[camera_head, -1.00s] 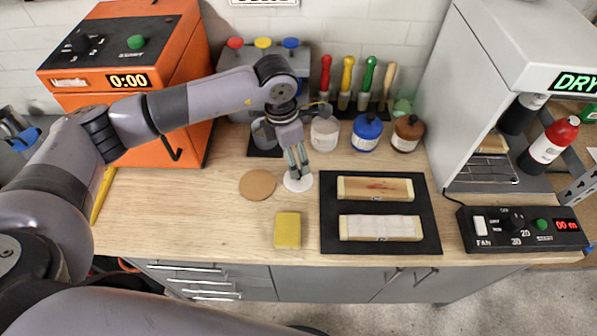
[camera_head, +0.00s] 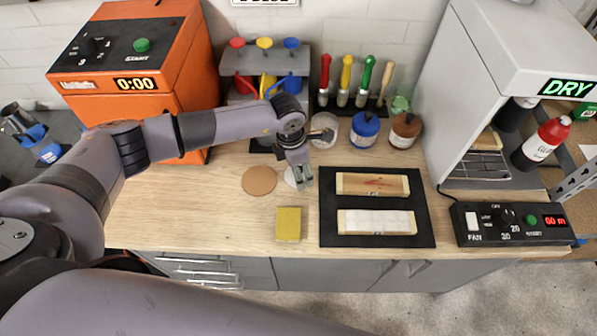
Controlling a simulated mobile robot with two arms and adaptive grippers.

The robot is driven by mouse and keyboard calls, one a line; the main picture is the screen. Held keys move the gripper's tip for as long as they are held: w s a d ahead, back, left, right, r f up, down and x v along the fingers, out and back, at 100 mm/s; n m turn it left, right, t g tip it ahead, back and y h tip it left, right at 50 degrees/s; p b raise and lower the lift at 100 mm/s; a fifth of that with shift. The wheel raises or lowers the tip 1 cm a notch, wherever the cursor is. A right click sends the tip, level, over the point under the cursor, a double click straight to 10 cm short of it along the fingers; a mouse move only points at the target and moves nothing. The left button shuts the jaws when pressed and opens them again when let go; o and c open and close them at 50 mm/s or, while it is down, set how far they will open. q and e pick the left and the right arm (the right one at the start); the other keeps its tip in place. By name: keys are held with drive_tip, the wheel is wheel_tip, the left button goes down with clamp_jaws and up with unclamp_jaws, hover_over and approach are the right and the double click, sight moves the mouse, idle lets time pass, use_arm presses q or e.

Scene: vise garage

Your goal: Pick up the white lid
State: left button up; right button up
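The white lid (camera_head: 290,178) is a small flat round disc on the wooden bench, just right of the brown round disc. My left gripper (camera_head: 303,183) points down over its right part and hides some of it. The two fingertips show close side by side. I cannot tell whether they touch the lid or have any of it between them. My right gripper is not in view.
The brown disc (camera_head: 259,180) lies left of the lid, a yellow sponge (camera_head: 288,223) in front. A black mat (camera_head: 328,207) with two wooden-framed blocks is to the right. Jars, including a blue one (camera_head: 365,130), stand behind. Bench is clear at front left.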

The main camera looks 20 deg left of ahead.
use_arm(q)
drive_tip(key=c, duration=0.9)
drive_tip(key=shift+s+f, duration=0.1)
drive_tip(key=shift+s, duration=0.05)
clamp_jaws()
